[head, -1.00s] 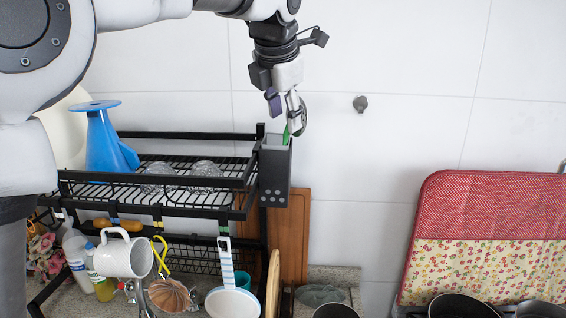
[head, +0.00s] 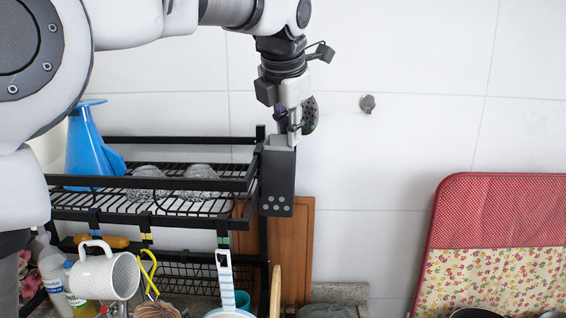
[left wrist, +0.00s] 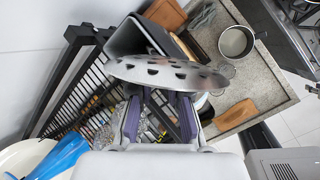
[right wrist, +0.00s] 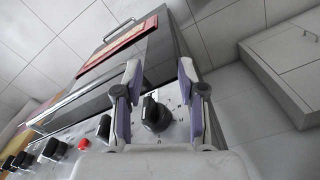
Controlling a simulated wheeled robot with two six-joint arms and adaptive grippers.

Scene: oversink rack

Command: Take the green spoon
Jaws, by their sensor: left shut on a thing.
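My left gripper (head: 289,133) is at the mouth of the dark utensil holder (head: 277,182) on the rack's right end, its fingertips partly hidden by the holder. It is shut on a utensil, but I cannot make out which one. The green spoon does not show in any view now. A perforated metal skimmer head (head: 309,115) stands right beside the gripper; in the left wrist view the skimmer (left wrist: 168,73) crosses just in front of the fingers. My right gripper (right wrist: 160,68) is open and empty, facing a stove front with knobs.
The black rack (head: 150,213) carries a blue jug (head: 90,145) and glass items (head: 198,178). A white mug (head: 104,272) and a ladle (head: 225,275) hang below. A wooden board (head: 297,255) stands behind.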

